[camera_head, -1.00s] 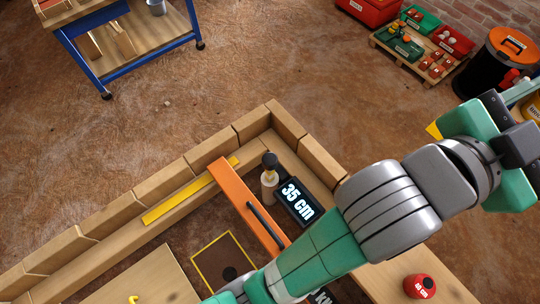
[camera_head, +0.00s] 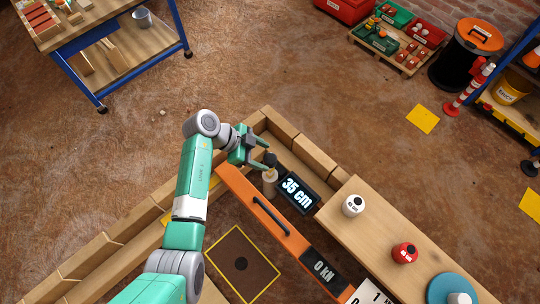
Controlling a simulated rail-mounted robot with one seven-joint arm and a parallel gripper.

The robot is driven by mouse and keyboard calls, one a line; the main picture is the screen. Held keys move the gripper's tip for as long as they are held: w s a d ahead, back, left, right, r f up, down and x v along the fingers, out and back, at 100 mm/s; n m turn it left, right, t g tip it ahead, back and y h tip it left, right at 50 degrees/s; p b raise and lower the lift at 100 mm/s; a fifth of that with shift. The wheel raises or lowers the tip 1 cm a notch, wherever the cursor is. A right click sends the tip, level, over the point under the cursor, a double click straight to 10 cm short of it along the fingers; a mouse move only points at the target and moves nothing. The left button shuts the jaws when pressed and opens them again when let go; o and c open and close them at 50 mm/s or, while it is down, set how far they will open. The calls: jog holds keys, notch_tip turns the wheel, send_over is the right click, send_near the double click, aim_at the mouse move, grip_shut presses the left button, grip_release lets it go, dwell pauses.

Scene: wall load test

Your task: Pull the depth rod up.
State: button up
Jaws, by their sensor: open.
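The depth rod (camera_head: 270,182) is a pale upright post with a black knob (camera_head: 270,160) on top. It stands beside the orange beam, next to a dark display (camera_head: 296,193) that reads "35 cm". My gripper (camera_head: 260,159) is open just left of the knob, its two dark fingers pointing towards it. I cannot tell whether the knob is between the fingertips or just beyond them. The fingers are not closed on it.
A wooden bench at right holds a white knob (camera_head: 353,206), a red knob (camera_head: 404,253) and a blue disc (camera_head: 452,290). Wooden blocks (camera_head: 281,127) border the frame behind.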

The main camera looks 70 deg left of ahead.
aim_at(269, 158)
jog(key=shift+b+x, duration=0.4)
jog(key=shift+x, duration=1.55)
jog(key=shift+r, duration=0.1)
grip_shut()
notch_tip(269, 158, up, 10)
jog(key=p, duration=0.8)
jog(key=shift+r, duration=0.1)
jog(key=shift+w+a+r, duration=0.1)
jog(key=shift+r, duration=0.1)
jog(key=shift+c, duration=1.9)
grip_release()
jog(key=o, duration=0.4)
jog(key=shift+f, duration=0.1)
